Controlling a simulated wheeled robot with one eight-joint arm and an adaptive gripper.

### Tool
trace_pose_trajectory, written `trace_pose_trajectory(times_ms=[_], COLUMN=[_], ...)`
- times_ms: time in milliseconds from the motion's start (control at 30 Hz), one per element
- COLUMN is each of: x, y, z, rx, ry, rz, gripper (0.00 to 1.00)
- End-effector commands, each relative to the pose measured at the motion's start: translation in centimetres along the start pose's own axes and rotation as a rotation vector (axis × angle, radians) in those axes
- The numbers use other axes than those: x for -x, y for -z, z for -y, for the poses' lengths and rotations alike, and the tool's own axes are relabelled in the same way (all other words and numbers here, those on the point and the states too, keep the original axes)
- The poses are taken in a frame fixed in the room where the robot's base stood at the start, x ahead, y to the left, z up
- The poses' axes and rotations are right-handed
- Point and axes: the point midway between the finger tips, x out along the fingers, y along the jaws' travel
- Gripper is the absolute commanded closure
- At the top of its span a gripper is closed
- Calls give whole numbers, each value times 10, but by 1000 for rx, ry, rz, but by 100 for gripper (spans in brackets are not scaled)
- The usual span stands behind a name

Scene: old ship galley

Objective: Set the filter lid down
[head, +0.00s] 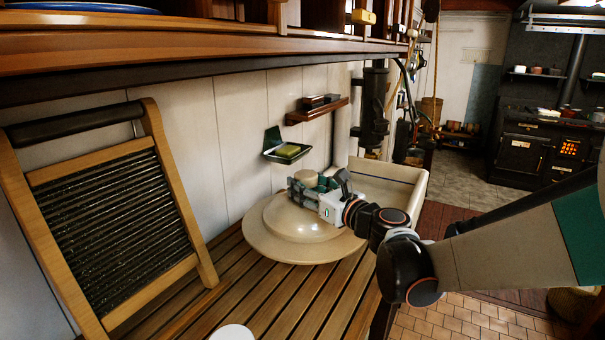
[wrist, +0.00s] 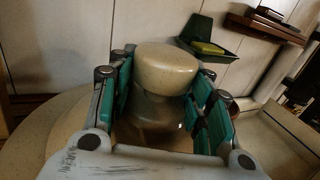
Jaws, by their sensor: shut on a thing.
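The filter lid (head: 285,231) is a wide, cream, round lid with a raised middle and a knob (head: 305,178) on top. It is over the slatted wooden counter in the head view; I cannot tell whether its rim touches the slats. My gripper (head: 318,186) is at the knob from the right side. In the wrist view the knob (wrist: 166,68) stands between the two green-padded fingers, and my gripper (wrist: 165,105) is shut on it. Part of the lid's rim (wrist: 35,140) shows at the left. The underside of the lid is hidden.
A washboard (head: 110,210) leans on the wall at the left. A pale sink (head: 395,175) is right behind the lid. A soap dish (head: 287,152) hangs on the wall. A white round thing (head: 232,333) lies at the front edge.

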Motion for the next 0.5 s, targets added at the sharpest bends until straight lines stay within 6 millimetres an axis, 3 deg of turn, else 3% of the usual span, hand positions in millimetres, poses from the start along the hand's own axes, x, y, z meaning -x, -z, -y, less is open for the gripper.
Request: trace_pose_trajectory(times_ms=[33,200,500], x=[0,0,0], y=[12,34,48], z=[0,0,0], rx=[-1,-1,-1], ry=[0,0,0], rz=[1,1,1], gripper=[100,100,100])
